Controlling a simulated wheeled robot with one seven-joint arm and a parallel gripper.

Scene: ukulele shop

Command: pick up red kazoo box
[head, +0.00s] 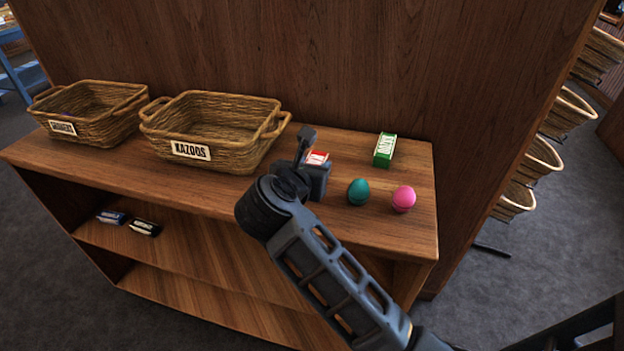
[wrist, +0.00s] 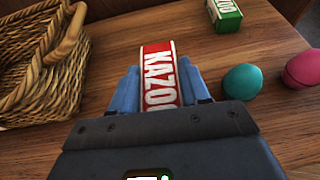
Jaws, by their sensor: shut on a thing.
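The red kazoo box (wrist: 159,80) is red and white with "KAZOO" lettering. It lies between the two fingers of my gripper (wrist: 160,88) in the wrist view, and its near end is hidden by the gripper body. In the head view the red box (head: 317,157) shows only in part behind my gripper (head: 311,165), over the shelf top right of the kazoos basket. My gripper is shut on the box. I cannot tell whether the box still touches the wood.
The wicker kazoos basket (head: 215,120) stands left of my gripper, with another labelled basket (head: 92,108) further left. A green box (head: 385,150), a teal egg (head: 358,191) and a pink egg (head: 403,199) are to the right. Two small boxes (head: 128,222) lie on the lower shelf.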

